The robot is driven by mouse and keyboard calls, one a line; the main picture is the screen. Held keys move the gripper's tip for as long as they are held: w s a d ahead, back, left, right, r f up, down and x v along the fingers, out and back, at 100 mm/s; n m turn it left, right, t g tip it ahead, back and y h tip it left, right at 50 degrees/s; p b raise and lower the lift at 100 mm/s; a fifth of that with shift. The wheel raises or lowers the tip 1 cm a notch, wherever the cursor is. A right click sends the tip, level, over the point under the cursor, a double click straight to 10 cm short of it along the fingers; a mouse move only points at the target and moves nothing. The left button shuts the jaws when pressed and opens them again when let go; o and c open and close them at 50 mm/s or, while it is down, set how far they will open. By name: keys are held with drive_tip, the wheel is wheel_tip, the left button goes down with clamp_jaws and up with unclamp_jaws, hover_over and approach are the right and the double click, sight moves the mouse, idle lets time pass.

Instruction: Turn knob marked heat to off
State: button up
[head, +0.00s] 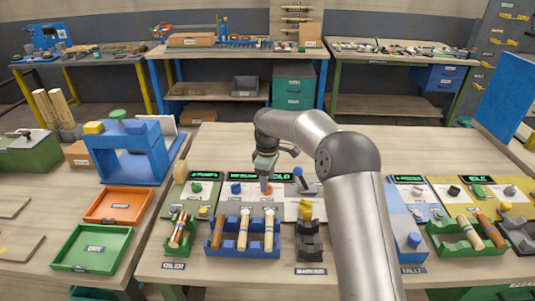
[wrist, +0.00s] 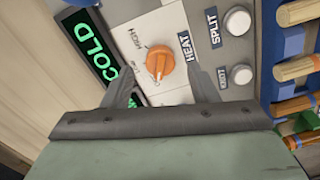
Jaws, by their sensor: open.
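The orange knob (wrist: 160,62) sits on a pale panel beside the label HEAT (wrist: 188,46). HIGH and smaller markings surround it. Its narrow end seems to point down the picture towards small lettering that I cannot read surely. A green-lit display (wrist: 97,48) beside it reads COLD. My gripper (wrist: 162,92) is open, with one finger on each side just below the knob in the wrist view; I cannot tell whether either touches it. In the head view, my gripper (head: 266,178) is right above the orange knob (head: 267,190), hiding part of the panel.
White buttons marked SPLIT (wrist: 238,21) and EXIT (wrist: 241,75) sit close to the knob. A blue rack (head: 226,248) with wooden turned pieces stands in front of the panel. A grey lever (head: 307,183) stands to the right. The bench behind the panels is clear.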

wheel_tip(320, 180, up, 15)
drive_tip(key=shift+f, duration=0.2)
